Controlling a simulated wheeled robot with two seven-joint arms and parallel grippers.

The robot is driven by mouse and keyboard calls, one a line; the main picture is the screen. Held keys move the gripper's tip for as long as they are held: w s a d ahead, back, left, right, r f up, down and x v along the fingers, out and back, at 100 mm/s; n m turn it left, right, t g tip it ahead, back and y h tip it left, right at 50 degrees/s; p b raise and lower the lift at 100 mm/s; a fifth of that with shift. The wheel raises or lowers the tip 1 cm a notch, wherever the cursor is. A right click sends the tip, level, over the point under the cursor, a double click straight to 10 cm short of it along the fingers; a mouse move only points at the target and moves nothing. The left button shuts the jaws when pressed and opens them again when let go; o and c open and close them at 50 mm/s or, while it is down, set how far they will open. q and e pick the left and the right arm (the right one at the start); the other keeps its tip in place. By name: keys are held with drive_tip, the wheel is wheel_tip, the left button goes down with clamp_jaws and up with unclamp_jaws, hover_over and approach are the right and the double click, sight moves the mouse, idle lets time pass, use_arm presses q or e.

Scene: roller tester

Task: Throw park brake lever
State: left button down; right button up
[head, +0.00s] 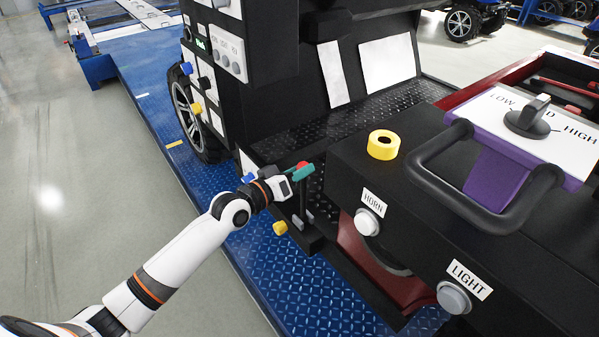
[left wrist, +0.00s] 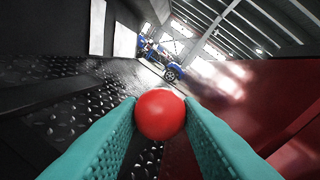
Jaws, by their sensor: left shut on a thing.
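The park brake lever's red ball knob (left wrist: 160,114) sits between the two teal fingers of my left gripper (left wrist: 160,128) in the left wrist view. The fingers are shut on the knob from both sides. In the head view, the left gripper (head: 301,172) is beside the black dashboard box, and a bit of the red knob shows above the teal fingers. A dark upright shaft (head: 302,203) shows just below the gripper. The knob hides most of its own shaft in the left wrist view. My right gripper is not in view.
The black box carries a HORN button (head: 367,222), a LIGHT button (head: 454,297) and a yellow ring (head: 383,145). A black steering handle (head: 440,185) stands at right. A yellow knob (head: 280,228) is just below the gripper. Blue tread plate (head: 300,290) lies beneath.

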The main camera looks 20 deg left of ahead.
use_arm(q)
drive_tip(key=c, duration=1.3)
unclamp_jaws()
drive_tip(key=shift+a, duration=0.1)
drive_tip(key=shift+o, duration=1.3)
drive_tip(key=shift+w+a, duration=0.1)
drive_tip(key=shift+w, duration=0.05)
drive_tip(key=b+v, duration=0.2)
drive_tip(key=v, duration=1)
